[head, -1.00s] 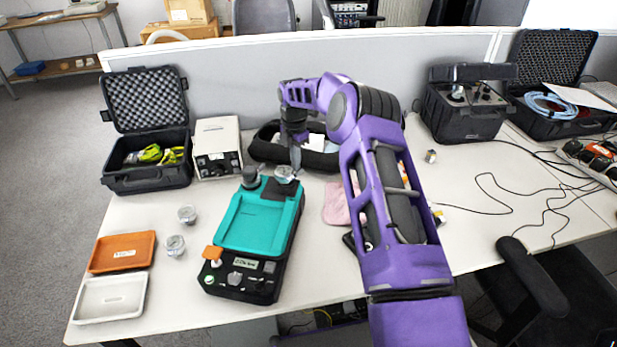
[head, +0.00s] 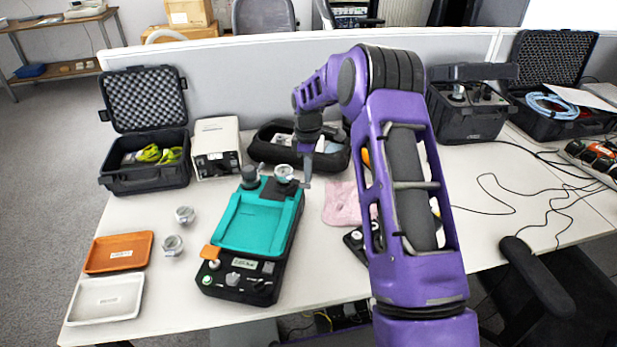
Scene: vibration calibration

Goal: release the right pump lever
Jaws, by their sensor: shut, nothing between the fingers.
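The black and teal pump device (head: 258,222) stands on the white table left of my arm. At its back edge are two round fittings: a dark grey one (head: 250,177) on the left and a metallic one (head: 284,173) on the right. A lever on the right side is too small to make out. My gripper (head: 307,182) points down just right of the metallic fitting, at the device's back right corner. It is shut and empty. I cannot tell whether its tips touch the device.
Two metal pieces (head: 173,245) and an orange tray (head: 119,252) with a white tray (head: 105,298) lie left. A black case (head: 145,160), a white box (head: 216,146) and a black pouch (head: 262,150) stand behind. A pink cloth (head: 342,204) lies right of the device.

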